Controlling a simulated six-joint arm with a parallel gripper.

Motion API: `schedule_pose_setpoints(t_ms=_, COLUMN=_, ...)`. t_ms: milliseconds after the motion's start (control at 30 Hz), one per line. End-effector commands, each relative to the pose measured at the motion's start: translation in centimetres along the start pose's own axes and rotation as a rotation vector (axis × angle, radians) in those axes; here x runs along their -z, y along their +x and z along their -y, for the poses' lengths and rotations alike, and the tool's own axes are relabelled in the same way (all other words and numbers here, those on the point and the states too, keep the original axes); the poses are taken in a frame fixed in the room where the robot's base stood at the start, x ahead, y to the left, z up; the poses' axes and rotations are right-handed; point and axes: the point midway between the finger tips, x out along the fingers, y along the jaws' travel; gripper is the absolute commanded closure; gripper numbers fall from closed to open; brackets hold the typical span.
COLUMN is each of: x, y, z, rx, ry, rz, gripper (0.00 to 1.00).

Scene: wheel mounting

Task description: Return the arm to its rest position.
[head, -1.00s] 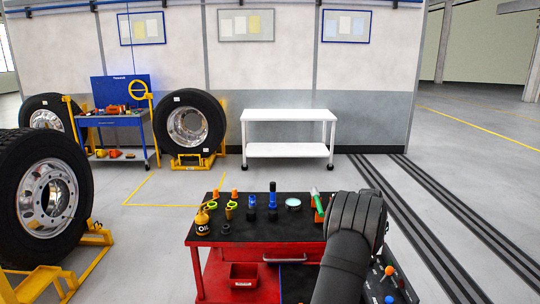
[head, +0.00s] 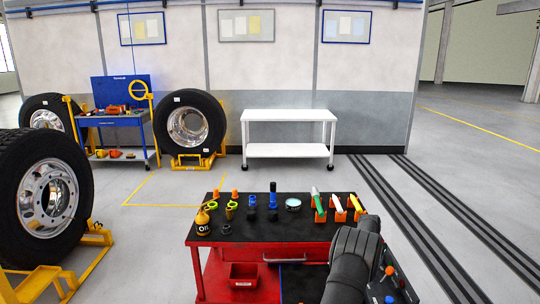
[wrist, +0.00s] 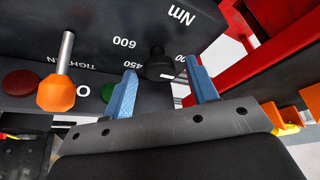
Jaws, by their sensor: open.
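In the wrist view my gripper (wrist: 162,82) is open, its two blue fingers spread apart with nothing held. A black knob (wrist: 158,66) shows beyond the gap between the fingertips; I cannot tell whether they touch it. It stands on a dark control panel (wrist: 95,45) marked "Nm", "600" and "TIGHTEN". In the head view my dark arm (head: 350,262) is low at the right front of the red tool cart (head: 222,237) and hides part of the panel. My fingers are hidden there.
An orange-knobbed lever (wrist: 56,92), a red button (wrist: 22,82) and a green button (wrist: 108,92) are near the left finger. The cart top holds an oil can (head: 202,222), sockets and tools in orange holders (head: 339,213). A large wheel (head: 45,195) stands left.

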Motion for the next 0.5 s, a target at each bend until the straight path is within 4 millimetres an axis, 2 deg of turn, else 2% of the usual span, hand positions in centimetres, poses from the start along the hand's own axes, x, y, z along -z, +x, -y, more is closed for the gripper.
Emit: schedule_pose_setpoints(t_ms=500, x=0.0, y=-8.2, z=0.1, rx=-0.003, ry=0.007, rz=0.001, gripper=0.47)
